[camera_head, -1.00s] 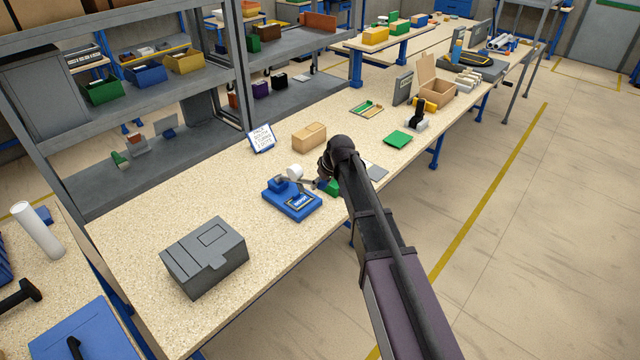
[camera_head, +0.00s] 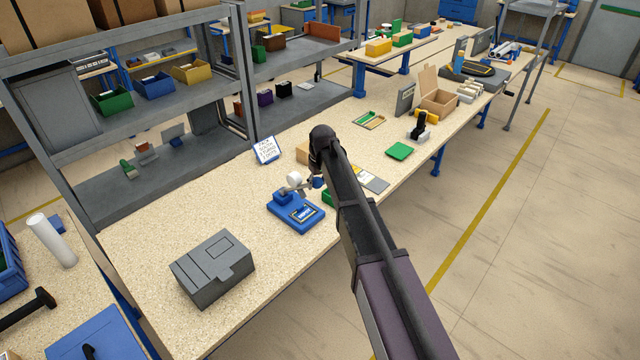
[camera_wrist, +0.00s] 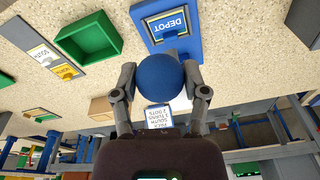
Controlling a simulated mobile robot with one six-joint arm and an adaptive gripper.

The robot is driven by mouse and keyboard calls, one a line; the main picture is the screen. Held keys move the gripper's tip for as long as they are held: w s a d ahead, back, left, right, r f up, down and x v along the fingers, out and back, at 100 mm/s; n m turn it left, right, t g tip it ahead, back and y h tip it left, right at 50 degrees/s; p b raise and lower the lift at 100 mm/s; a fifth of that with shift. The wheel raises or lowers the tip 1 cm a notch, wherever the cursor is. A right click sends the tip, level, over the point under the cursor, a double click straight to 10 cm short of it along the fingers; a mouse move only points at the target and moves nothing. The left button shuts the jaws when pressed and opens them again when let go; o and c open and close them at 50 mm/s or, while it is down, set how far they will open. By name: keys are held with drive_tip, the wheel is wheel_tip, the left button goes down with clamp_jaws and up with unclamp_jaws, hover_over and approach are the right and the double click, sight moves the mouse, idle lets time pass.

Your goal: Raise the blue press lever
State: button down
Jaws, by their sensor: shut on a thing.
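The blue press (camera_head: 296,213) stands on the long speckled bench, left of my arm in the head view. Its base with a "DEPOT" label (camera_wrist: 172,24) shows at the top of the wrist view. The lever's round blue knob (camera_wrist: 160,77) fills the middle of the wrist view, between my gripper's two fingers (camera_wrist: 160,70), which are shut on it. In the head view the knob (camera_head: 318,182) shows just left of my forearm, above the bench. The lever's shaft is mostly hidden by the knob and gripper.
A green bin (camera_wrist: 85,42) lies close beside the press. A cardboard box (camera_wrist: 108,108) and a sign (camera_head: 267,150) stand behind it. A grey box (camera_head: 213,270) is at the near left. The bench front between grey box and press is clear.

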drive_tip(key=w+a+r+g+h+p, duration=0.1)
drive_tip(key=w+a+r+p, duration=0.6)
drive_tip(key=w+a, duration=0.3)
drive_tip(key=shift+w+a+r+p, duration=0.3)
drive_tip(key=shift+a+r, duration=0.3)
drive_tip(key=shift+a, duration=1.15)
drive_tip(key=shift+c, duration=0.6)
unclamp_jaws()
drive_tip(key=shift+s, duration=0.1)
